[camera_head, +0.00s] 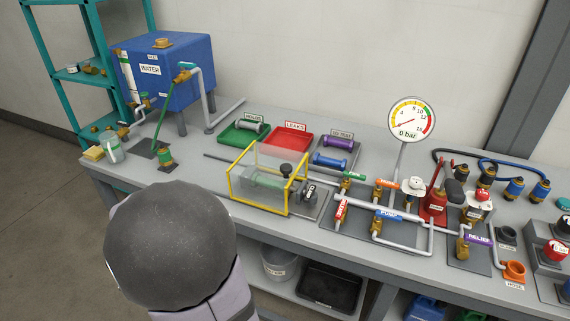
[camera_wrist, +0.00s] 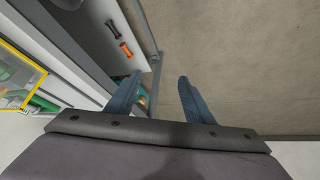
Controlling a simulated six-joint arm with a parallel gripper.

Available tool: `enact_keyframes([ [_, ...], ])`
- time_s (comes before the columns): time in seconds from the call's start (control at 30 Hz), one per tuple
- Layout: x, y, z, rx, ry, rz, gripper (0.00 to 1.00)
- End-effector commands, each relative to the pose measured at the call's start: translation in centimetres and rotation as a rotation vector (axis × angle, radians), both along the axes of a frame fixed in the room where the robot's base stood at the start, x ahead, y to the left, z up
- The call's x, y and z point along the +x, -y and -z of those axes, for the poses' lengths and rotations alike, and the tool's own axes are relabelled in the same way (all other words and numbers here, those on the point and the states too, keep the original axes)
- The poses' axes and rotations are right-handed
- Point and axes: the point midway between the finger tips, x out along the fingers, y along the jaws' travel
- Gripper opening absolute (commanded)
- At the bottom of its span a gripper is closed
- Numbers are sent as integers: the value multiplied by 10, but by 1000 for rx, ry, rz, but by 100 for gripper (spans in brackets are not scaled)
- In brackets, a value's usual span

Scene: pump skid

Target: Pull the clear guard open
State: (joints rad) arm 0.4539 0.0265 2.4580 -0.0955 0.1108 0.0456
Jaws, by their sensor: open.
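The clear guard (camera_head: 240,185) is a see-through box with a yellow frame on the bench, in the middle of the head view. It stands over a pale green cylinder, and a dark knob (camera_head: 287,170) shows at its right end. Part of its yellow frame also shows at the left edge of the wrist view (camera_wrist: 38,84). My gripper (camera_wrist: 160,78) is open and empty, with its two blue-grey fingers apart over the floor side of the bench edge. It is to the right of the guard in the wrist view and not touching it. In the head view my gripper is hidden.
Green (camera_head: 238,139), red (camera_head: 288,140) and purple-labelled (camera_head: 337,152) trays lie behind the guard. Pipes and valves with a pressure gauge (camera_head: 409,119) stand to the right. A blue water tank (camera_head: 180,70) stands at the back left. A shelf below holds a bucket (camera_head: 279,265) and a black tray (camera_head: 330,288).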

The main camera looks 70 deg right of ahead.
Motion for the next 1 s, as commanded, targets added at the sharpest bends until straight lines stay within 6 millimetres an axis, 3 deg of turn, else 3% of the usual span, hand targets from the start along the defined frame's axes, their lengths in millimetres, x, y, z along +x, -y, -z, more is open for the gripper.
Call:
enact_keyframes([
  [0.03,5,40,2,-37,74,76,48],
  [0.13,9,112,-11,-127,226,195,48],
  [0.23,-5,183,-29,-234,370,305,48],
  [0.4,-58,283,-66,-436,581,460,48],
  [0.5,-97,323,-87,-548,675,525,48],
  [0.67,-156,361,-114,-704,787,594,48],
  [0.73,-165,357,-97,-713,784,614,48],
  [0.87,-183,356,-84,-733,774,652,48],
  [1.0,-187,352,-73,-729,759,670,48],
])
